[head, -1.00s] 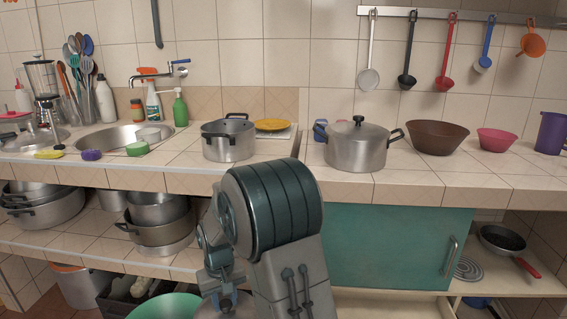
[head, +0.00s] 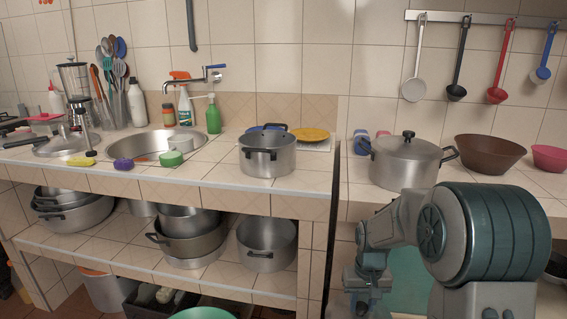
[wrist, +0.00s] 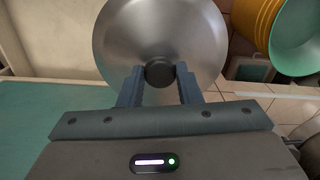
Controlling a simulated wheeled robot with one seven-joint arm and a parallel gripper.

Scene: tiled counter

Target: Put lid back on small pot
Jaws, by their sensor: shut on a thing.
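My gripper (wrist: 159,72) is shut on the black knob of a round metal lid (wrist: 160,28) in the wrist view. The lid hangs in front of the fingers, off the counter. In the head view my gripper (head: 367,296) is low at the bottom edge, in front of and below the counter; the lid cannot be made out there. The small pot (head: 268,160), grey metal with black handles, stands upright and uncovered on the counter, right of the sink. It is up and to the left of my gripper in the picture.
A larger pot (head: 400,168) with its own lid stands on the right counter. A yellow plate (head: 310,134) is just behind the small pot. A sink (head: 150,145) and sponges are to its left. A brown bowl (head: 489,153) stands far right. Stacked pots fill the shelf below.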

